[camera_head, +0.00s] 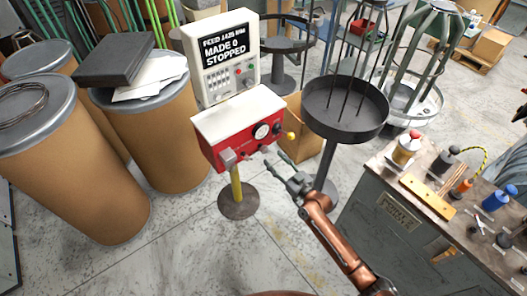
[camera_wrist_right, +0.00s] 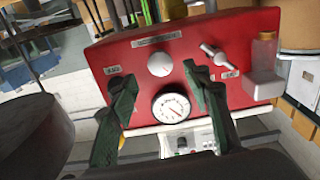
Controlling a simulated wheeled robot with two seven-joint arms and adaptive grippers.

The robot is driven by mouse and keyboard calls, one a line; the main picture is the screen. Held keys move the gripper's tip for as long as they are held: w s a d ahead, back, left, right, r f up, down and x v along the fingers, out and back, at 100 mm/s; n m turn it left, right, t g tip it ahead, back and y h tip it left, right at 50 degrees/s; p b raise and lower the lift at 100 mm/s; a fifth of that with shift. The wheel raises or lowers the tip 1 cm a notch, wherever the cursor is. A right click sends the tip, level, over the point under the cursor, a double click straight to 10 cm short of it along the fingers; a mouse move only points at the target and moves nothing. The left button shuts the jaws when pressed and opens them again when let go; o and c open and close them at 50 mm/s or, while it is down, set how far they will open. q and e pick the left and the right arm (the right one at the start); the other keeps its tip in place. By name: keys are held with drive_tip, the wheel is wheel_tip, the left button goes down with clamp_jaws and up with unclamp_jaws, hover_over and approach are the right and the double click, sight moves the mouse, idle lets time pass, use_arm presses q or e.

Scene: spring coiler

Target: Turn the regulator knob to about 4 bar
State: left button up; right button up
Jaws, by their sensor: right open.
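The red regulator panel (camera_head: 240,126) is the front of a white-topped box on a yellow post. In the right wrist view the panel (camera_wrist_right: 110,62) appears turned over, with a round pale knob (camera_wrist_right: 160,64) above a white dial gauge (camera_wrist_right: 172,107). The gauge (camera_head: 261,131) also shows in the head view; its reading is too small to tell. My right gripper (camera_head: 275,162) is in front of the panel, open and empty. In the wrist view its two fingers (camera_wrist_right: 162,80) lie on either side of the knob, apart from it. My left gripper is out of view.
A display (camera_head: 225,55) reading "STOPPED" stands above the box. A dark round tray (camera_head: 345,122) and a cluttered bench (camera_head: 400,225) are to the right; cardboard drums (camera_head: 165,135) to the left.

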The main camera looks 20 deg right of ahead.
sight(266, 151)
drive_tip(key=x, duration=0.2)
drive_tip(key=shift+w+a, duration=0.15)
drive_tip(key=shift+w, duration=0.05)
drive_tip(key=b+x, duration=0.1)
drive_tip(key=x, duration=0.2)
drive_tip(key=shift+w, duration=0.35)
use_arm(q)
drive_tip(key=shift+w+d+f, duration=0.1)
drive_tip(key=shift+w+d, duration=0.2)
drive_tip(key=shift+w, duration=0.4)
use_arm(e)
drive_tip(key=shift+w+a, duration=0.3)
drive_tip(key=shift+w, duration=0.3)
drive_tip(key=shift+c, duration=0.3)
drive_tip(key=c, duration=1.1)
